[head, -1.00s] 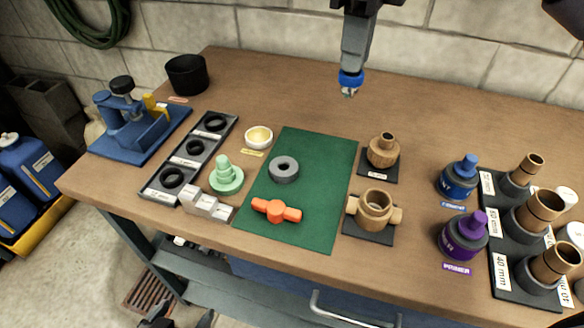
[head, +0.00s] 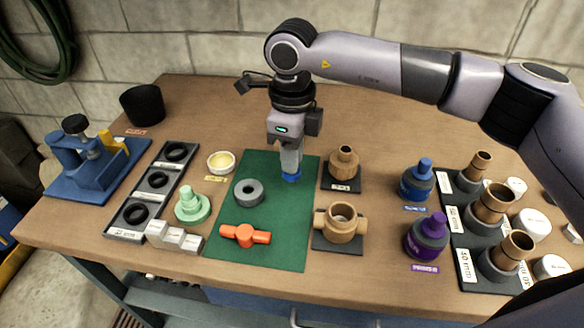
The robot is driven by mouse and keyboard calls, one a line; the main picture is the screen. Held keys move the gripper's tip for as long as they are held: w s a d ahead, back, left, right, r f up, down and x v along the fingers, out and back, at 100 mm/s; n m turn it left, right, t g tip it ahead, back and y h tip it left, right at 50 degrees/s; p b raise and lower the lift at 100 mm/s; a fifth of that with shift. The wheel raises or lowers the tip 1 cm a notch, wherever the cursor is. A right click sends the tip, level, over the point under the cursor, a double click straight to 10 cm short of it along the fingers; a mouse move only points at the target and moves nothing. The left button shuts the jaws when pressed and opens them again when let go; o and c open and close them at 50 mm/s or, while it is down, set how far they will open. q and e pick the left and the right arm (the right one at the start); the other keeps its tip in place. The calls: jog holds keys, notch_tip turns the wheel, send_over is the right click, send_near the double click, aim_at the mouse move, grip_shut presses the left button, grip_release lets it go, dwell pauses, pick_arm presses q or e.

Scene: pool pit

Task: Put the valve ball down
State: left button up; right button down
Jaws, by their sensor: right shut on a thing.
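My right gripper (head: 291,177) comes down from above with its blue fingertips low over the upper right part of the green mat (head: 258,258). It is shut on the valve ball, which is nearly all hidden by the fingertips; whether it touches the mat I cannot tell. On the mat, to the left of the gripper, lie a grey ring (head: 238,196) and an orange T-shaped handle (head: 245,235). The brown valve body (head: 341,222) stands on a dark pad to the right of the mat. My left gripper is not in view.
A brown fitting (head: 344,160) stands close to the right of the gripper. Blue (head: 416,182) and purple (head: 427,238) bottles and racked pipe pieces stand farther right. A green stepped piece (head: 192,205), a cream bowl (head: 221,161) and a ring tray (head: 128,220) are left.

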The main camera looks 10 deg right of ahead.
notch_tip(320, 180, down, 4)
jog(key=shift+f, duration=0.1)
jog(key=shift+f, duration=0.2)
jog(key=c, duration=1.1)
grip_release()
jog(key=shift+r, duration=0.1)
jog(key=shift+r, duration=0.1)
